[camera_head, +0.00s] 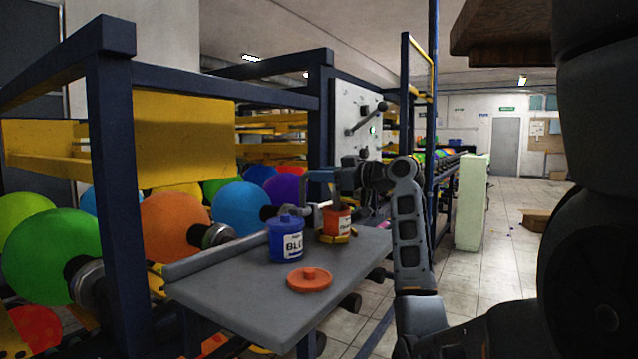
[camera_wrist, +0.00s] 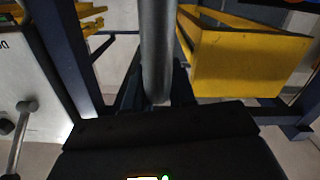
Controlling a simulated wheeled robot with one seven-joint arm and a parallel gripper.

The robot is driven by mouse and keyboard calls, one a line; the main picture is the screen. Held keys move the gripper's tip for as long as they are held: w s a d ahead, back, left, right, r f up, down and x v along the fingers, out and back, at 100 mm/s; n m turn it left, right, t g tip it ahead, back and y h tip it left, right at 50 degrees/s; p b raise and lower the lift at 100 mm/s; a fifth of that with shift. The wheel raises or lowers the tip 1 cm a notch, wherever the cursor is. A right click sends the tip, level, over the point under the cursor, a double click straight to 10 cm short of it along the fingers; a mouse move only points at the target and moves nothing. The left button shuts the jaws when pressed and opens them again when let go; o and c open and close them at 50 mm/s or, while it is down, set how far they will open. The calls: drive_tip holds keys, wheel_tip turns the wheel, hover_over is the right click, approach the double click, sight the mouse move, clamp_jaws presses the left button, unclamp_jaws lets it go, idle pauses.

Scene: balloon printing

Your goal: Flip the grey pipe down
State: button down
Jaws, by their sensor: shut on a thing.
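The grey pipe (camera_wrist: 158,45) runs from the top edge of the wrist view down to between the dark fingers of my gripper (camera_wrist: 157,92). My gripper is shut on it. In the head view my gripper (camera_head: 321,176) reaches left from my arm, above the back of the grey table and near the blue frame post. A short grey bar (camera_head: 307,190) shows just below the fingers there. I cannot tell how much of the pipe is hidden behind the gripper and the pots.
A blue pot (camera_head: 286,240), an orange pot (camera_head: 337,221) and an orange lid (camera_head: 309,279) sit on the grey table (camera_head: 235,306). Blue posts and a control panel (camera_head: 357,120) with a lever stand close behind. Colored balloons line the left. The floor at right is mostly open.

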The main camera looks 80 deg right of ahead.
drive_tip(key=shift+s+d+f, duration=0.15)
drive_tip(key=shift+s+d, duration=0.05)
drive_tip(key=shift+s, duration=0.15)
drive_tip(key=c, duration=1.2)
unclamp_jaws()
drive_tip(key=shift+o, duration=0.8)
drive_tip(key=shift+w, duration=0.1)
drive_tip(key=shift+a, duration=0.1)
drive_tip(key=v, duration=0.7)
drive_tip(key=shift+s, duration=0.4)
